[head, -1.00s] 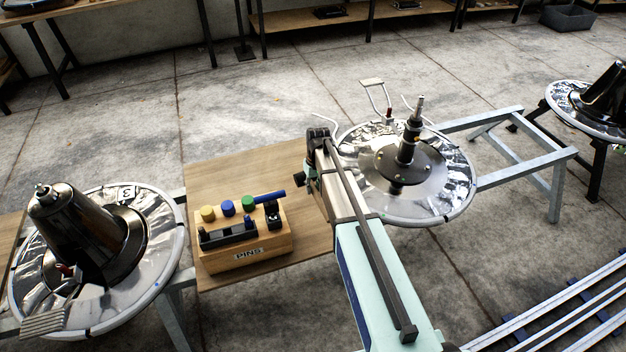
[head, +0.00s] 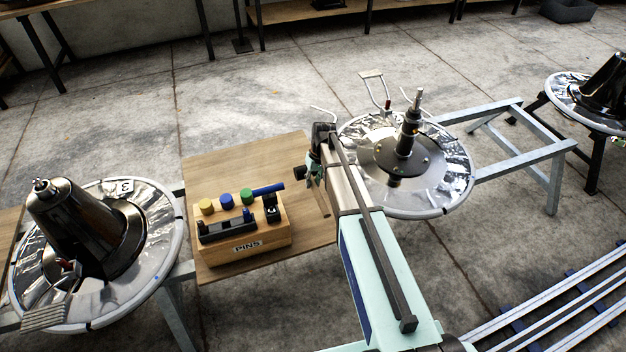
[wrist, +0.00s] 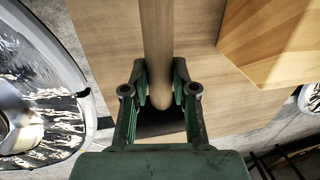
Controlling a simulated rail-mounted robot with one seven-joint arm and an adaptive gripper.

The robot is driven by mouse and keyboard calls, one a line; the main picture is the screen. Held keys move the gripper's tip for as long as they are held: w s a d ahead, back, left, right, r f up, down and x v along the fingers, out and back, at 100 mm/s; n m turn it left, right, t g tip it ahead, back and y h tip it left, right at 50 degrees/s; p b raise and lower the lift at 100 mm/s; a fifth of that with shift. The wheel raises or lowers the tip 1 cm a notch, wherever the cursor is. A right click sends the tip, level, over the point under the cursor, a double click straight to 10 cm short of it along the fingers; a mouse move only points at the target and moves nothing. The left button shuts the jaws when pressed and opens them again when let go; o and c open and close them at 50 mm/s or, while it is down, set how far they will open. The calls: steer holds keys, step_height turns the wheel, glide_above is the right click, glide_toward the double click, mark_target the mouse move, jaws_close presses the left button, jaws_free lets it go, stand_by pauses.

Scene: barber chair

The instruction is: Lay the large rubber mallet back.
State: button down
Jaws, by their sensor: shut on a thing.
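My gripper (wrist: 161,82) is shut on a pale wooden handle of the mallet (wrist: 157,32) in the wrist view. The handle's rounded end sits between the fingers and its shaft runs out of the top of the picture. In the head view my gripper (head: 316,172) is over the right edge of the wooden tabletop (head: 235,155), partly hidden by my arm. I cannot tell whether the mallet touches the tabletop (wrist: 108,45).
A wooden block marked PINS (head: 245,242) with coloured pins stands on the tabletop, left of my gripper. A disc with a black cone (head: 80,235) is at the left. A disc with an upright spindle (head: 400,155) is close at the right. The tabletop's back left is clear.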

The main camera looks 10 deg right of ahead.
steer(key=shift+f+b, duration=1.35)
steer(key=shift+f, duration=2.95)
steer(key=c, duration=0.8)
jaws_free()
steer(key=shift+c, duration=0.2)
step_height(320, 180, up, 12)
steer(key=d, duration=0.2)
steer(key=shift+w, duration=0.25)
steer(key=shift+f, duration=0.1)
